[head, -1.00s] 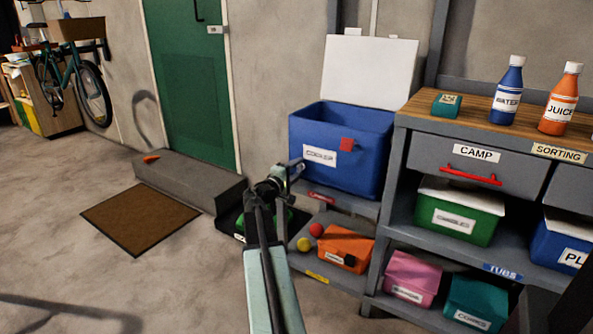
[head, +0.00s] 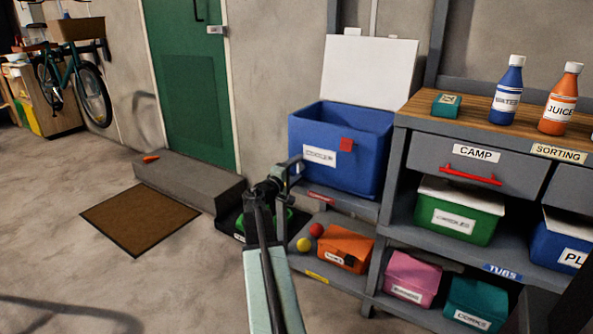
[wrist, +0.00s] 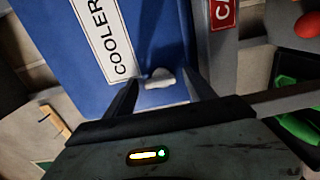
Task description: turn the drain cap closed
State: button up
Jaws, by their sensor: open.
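The blue cooler (head: 345,155) stands on a low grey shelf with its white lid (head: 368,70) raised open. In the wrist view its blue front (wrist: 170,30) carries a white "COOLER" label (wrist: 103,35). My gripper (wrist: 161,84) is open, with one dark finger on each side of the cap. I cannot tell if the fingers touch it. In the head view my gripper (head: 296,166) is at the cooler's lower left front, and the cap cannot be made out there.
A grey workbench (head: 400,150) with bottles and bins stands at the right. Below the cooler are an orange bin (head: 345,246), a red ball (head: 316,230) and a yellow ball (head: 304,244). A grey step (head: 190,180) and brown mat (head: 140,217) lie left.

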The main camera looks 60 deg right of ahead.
jog(key=a, duration=0.7)
jog(key=shift+a, duration=0.35)
